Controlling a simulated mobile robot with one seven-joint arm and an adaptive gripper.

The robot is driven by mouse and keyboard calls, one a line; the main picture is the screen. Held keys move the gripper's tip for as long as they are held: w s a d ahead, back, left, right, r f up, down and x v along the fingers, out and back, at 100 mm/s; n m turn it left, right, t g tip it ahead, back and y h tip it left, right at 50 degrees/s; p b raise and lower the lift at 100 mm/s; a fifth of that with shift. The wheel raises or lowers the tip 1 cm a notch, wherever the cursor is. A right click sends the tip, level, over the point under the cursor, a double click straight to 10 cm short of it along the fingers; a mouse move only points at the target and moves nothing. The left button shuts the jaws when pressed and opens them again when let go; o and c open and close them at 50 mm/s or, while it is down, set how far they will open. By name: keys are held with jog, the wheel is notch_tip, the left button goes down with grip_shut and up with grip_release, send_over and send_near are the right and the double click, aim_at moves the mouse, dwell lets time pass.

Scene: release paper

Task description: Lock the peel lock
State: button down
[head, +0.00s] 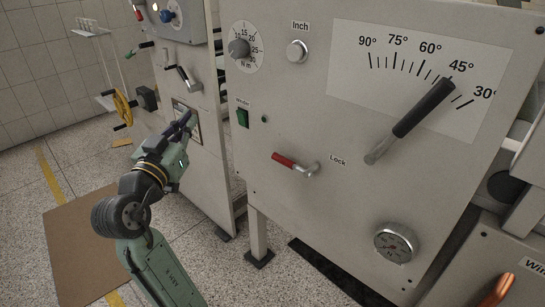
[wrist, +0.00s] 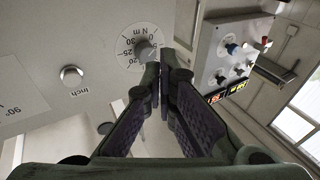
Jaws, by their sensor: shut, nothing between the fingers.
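The lock is a small lever with a red grip (head: 284,160) and a metal elbow, on the grey front panel beside the word "Lock". Its red grip points left, tilted slightly up. My gripper (head: 188,119) is to the left of the panel, well apart from the lever. It also shows in the wrist view (wrist: 164,68), with its fingertips together and nothing between them. The wrist view looks at the panel turned over, with the torque dial (wrist: 138,47) near the fingertips. The lock lever is not seen in the wrist view.
The panel also carries a black-gripped angle lever (head: 424,107) near 45°, an Inch button (head: 297,51), a green switch (head: 243,118) and a round gauge (head: 396,242). Another machine with a yellow handwheel (head: 123,108) stands to the left. The space before the lock lever looks clear.

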aim_at(274, 154)
jog(key=d+f+m+g+h, duration=0.5)
jog(key=d+f+m+h, duration=0.1)
jog(key=d, duration=0.5)
jog(key=shift+s+d+f+g+h, duration=0.25)
jog(key=shift+f+g+h, duration=0.15)
jog(key=shift+f+h, duration=0.45)
jog(key=shift+w, duration=0.1)
jog(key=shift+w+d+f+p, duration=0.7)
jog(key=shift+w+d, duration=0.4)
jog(key=shift+w, duration=0.3)
jog(key=shift+w+d+f+p, duration=0.5)
jog(key=shift+w+d+f, duration=0.3)
jog(key=shift+w+d, duration=0.4)
jog(key=shift+w+d+f+p, duration=0.7)
jog(key=shift+w+d, duration=0.25)
jog(key=shift+w, duration=0.6)
jog(key=shift+f, duration=0.1)
jog(key=shift+a+f+n, duration=0.1)
jog(key=shift+f+n, duration=0.1)
jog(key=shift+n, duration=0.2)
